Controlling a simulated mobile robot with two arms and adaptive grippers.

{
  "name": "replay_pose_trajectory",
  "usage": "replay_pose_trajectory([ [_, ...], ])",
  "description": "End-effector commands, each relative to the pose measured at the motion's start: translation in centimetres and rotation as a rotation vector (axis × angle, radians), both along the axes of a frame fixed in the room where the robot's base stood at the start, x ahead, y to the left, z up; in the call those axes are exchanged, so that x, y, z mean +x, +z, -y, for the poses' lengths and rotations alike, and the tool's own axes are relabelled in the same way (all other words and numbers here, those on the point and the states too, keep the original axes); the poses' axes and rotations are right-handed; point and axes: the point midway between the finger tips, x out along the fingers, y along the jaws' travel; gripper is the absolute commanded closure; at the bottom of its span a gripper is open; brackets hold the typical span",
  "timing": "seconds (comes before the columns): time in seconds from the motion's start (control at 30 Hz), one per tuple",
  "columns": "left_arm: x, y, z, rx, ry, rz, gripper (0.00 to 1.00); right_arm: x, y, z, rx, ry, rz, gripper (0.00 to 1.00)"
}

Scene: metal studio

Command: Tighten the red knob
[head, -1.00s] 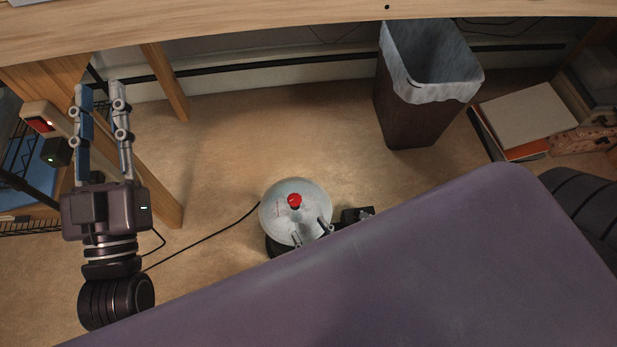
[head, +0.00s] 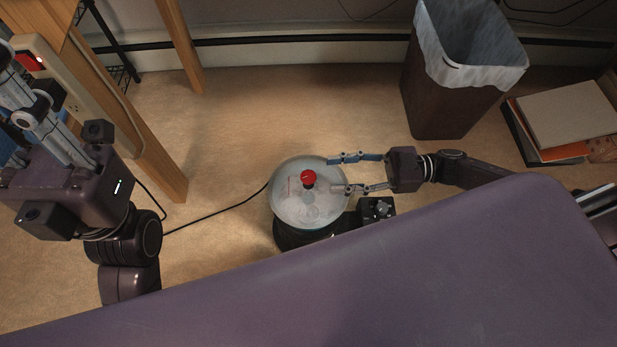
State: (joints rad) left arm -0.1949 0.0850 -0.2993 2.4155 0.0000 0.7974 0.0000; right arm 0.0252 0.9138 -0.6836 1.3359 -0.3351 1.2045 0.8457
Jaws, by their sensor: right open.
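The red knob (head: 308,177) stands on top of a round, pale, glassy-looking lid (head: 290,200) on a dark round base (head: 300,238) on the floor. My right gripper (head: 332,174) reaches in from the right. Its two fingers are apart and point left, with the tips over the lid's right edge, just right of the knob. It holds nothing and a gap separates it from the knob. My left gripper (head: 22,95) is at the far left, away from the knob, seen nearly edge-on, so the gap between its fingers is unclear.
A black box (head: 377,210) sits beside the base. A black cable (head: 220,209) runs left from it across the floor. A lined bin (head: 450,100) and books (head: 565,115) stand at upper right. Wooden legs (head: 150,150) and a power strip (head: 60,75) are at left.

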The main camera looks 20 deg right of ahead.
Motion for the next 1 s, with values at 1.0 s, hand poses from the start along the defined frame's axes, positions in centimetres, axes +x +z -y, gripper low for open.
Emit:
replay_pose_trajectory([
  [1.0, -0.4, 0.9, 0.2, 0.002, 0.001, 0.071, 0.75, 1.7, -0.2, -7.1, -0.012, 0.009, -0.011, 0.63],
])
